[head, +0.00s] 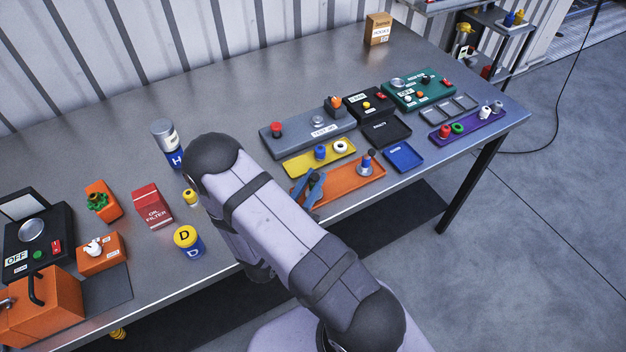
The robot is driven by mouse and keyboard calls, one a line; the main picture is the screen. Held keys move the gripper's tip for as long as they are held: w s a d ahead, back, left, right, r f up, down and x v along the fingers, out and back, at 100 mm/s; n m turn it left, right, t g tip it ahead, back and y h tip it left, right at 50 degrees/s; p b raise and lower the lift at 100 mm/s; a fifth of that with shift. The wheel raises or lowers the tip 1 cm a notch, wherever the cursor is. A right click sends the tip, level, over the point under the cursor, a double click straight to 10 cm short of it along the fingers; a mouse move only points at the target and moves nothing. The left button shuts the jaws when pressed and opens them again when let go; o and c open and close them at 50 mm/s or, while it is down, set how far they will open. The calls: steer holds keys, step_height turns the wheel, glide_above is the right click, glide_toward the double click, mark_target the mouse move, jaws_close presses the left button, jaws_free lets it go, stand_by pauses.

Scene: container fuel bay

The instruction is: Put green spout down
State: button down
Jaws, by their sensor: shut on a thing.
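My gripper (311,188) shows as blue-grey jaws beside my arm, over the left end of the orange tray (345,188). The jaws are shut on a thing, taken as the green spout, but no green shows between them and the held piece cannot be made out. My arm hides part of the gripper and its wrist. A green knobbed piece (97,200) sits on a small orange can at the left.
A yellow tray (297,170) with blue and white rings lies behind the orange tray. A blue tray (403,157) is to its right, a purple tray (480,128) farther right. A grey panel (310,133) with a red button stands behind. Cans and boxes crowd the left.

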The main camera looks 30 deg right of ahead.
mark_target(311, 185)
steer(key=shift+f, duration=0.2)
steer(key=c, duration=1.6)
jaws_free()
steer(key=shift+s+a+f+b, duration=0.1)
steer(key=shift+s+a+b, duration=0.1)
steer(key=shift+a+b, duration=0.2)
steer(key=b+v, duration=0.2)
steer(key=v, duration=0.2)
steer(key=shift+s+a+b, duration=0.2)
steer(key=shift+a+b, duration=0.1)
steer(key=shift+a, duration=0.05)
steer(key=shift+o, duration=0.3)
steer(key=shift+v, duration=0.85)
